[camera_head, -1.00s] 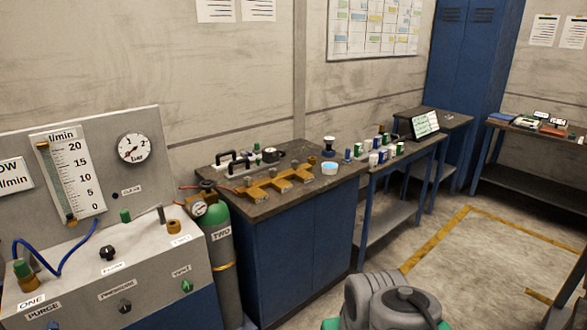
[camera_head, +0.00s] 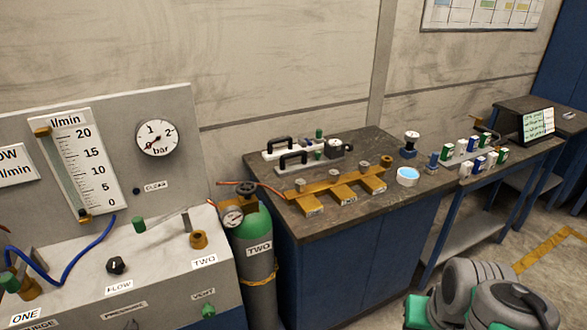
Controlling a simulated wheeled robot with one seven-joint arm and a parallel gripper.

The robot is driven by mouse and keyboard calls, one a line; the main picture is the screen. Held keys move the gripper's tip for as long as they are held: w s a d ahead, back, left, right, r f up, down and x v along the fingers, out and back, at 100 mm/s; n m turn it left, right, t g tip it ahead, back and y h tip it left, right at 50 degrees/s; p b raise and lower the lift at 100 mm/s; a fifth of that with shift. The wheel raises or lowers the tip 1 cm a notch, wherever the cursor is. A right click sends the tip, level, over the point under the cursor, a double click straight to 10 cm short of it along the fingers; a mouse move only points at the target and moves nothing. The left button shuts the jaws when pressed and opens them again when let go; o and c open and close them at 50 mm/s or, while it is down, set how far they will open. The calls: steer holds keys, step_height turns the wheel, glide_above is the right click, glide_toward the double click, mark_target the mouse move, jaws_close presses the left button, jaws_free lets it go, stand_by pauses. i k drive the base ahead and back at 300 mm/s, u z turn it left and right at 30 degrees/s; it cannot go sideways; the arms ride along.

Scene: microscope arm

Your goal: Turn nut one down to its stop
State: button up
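The label ONE (camera_head: 25,315) is on the grey panel's sloping top at the lower left of the head view. A brass nut (camera_head: 28,289) sits just above this label, close to the left edge. A green-topped fitting (camera_head: 10,282) and the end of a blue hose (camera_head: 75,258) are beside it and partly cover it. How far down the nut sits cannot be told. A second brass nut (camera_head: 198,239) is by the label TWO (camera_head: 204,262). My gripper is not in view; only grey and green links of my arm show at the lower right.
The panel carries a flow tube (camera_head: 66,175), a bar gauge (camera_head: 158,138) and a black FLOW knob (camera_head: 116,265). A green cylinder (camera_head: 255,245) stands between the panel and a blue bench (camera_head: 345,245). A brass manifold (camera_head: 330,188) lies on the bench.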

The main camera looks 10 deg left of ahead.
mark_target(300, 185)
steer(key=u, duration=0.6)
steer(key=i, duration=0.75)
steer(key=u, duration=1.1)
steer(key=i, duration=0.2)
steer(key=u, duration=0.15)
